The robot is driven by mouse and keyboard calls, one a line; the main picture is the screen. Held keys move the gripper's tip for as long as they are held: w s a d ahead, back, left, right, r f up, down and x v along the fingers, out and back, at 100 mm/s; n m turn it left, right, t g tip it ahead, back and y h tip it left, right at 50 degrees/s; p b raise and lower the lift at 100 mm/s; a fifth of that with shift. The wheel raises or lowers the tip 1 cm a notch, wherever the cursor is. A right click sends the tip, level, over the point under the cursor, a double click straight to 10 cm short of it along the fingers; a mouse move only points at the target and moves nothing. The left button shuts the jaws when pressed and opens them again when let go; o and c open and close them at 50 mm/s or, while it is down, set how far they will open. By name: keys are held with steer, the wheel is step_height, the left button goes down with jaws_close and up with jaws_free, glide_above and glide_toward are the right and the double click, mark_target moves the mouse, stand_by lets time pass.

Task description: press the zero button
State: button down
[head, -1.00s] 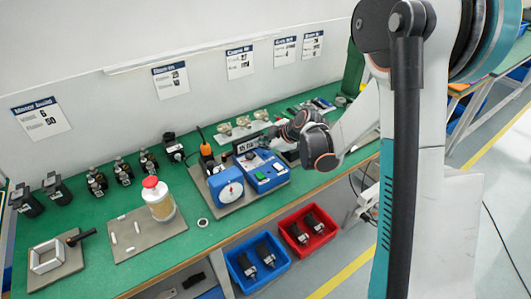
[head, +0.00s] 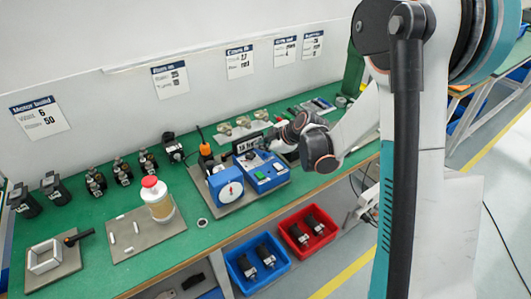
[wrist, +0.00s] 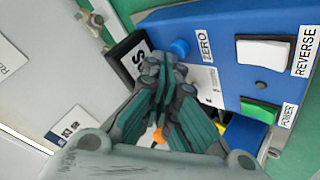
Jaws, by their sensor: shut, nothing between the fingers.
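The zero button is a small round blue knob (wrist: 180,47) beside a white ZERO label (wrist: 204,46) on a blue control box (wrist: 228,22). In the head view the blue box (head: 251,182) stands on the green bench, with its zero button too small to make out clearly. My gripper (wrist: 161,62) is shut and empty. In the wrist view its fingertips are just left of and below the knob. I cannot tell whether they touch it. In the head view my gripper (head: 272,138) is over the rear of the box, its fingertips hard to make out.
The same box has a white REVERSE switch (wrist: 263,54) and a green POWER switch (wrist: 259,111). A blue dial unit (head: 225,187) stands left of it. A black sign (head: 249,144) is close behind. A white jar with a red lid (head: 158,198) stands further left.

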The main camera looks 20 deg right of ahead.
mark_target(264, 155)
steer(key=shift+f+b, duration=0.4)
steer(key=shift+f, duration=0.05)
stand_by(0.3)
steer(key=shift+r, duration=0.1)
steer(key=shift+r+p, duration=0.6)
steer(key=shift+r, duration=0.25)
steer(key=shift+r+p, duration=1.6)
steer(key=shift+r, duration=0.9)
